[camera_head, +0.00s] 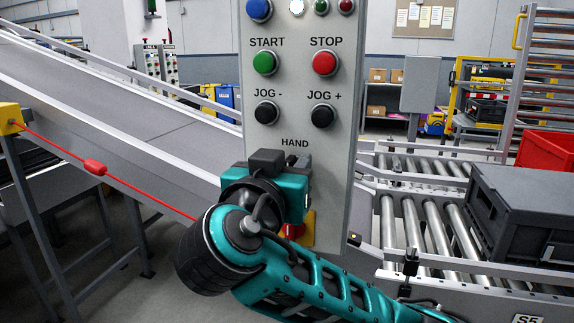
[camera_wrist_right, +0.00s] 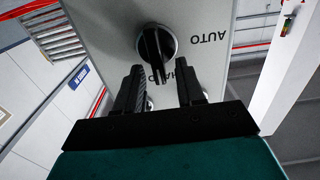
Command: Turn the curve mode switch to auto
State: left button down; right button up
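The curve mode switch is a black rotary knob (camera_wrist_right: 157,43) on a grey control panel (camera_wrist_right: 105,28), seen upside down in the right wrist view. Its raised bar points roughly toward the partly hidden HAND label; the AUTO label (camera_wrist_right: 207,39) is to its right in that view. My right gripper (camera_wrist_right: 160,85) is open, its two black fingers apart and short of the knob in the picture. Whether they touch it I cannot tell. In the head view my right gripper (camera_head: 277,172) covers the knob, below the HAND label (camera_head: 295,142). My left gripper is not in view.
The panel also carries green START (camera_head: 264,62) and red STOP (camera_head: 325,63) buttons and black JOG buttons above the gripper. A red pull cord (camera_head: 94,167) and sloping conveyor (camera_head: 130,105) lie left. A roller conveyor (camera_head: 430,225) with a dark crate (camera_head: 520,215) lies right.

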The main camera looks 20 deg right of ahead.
jog(key=shift+c, duration=0.2)
grip_shut()
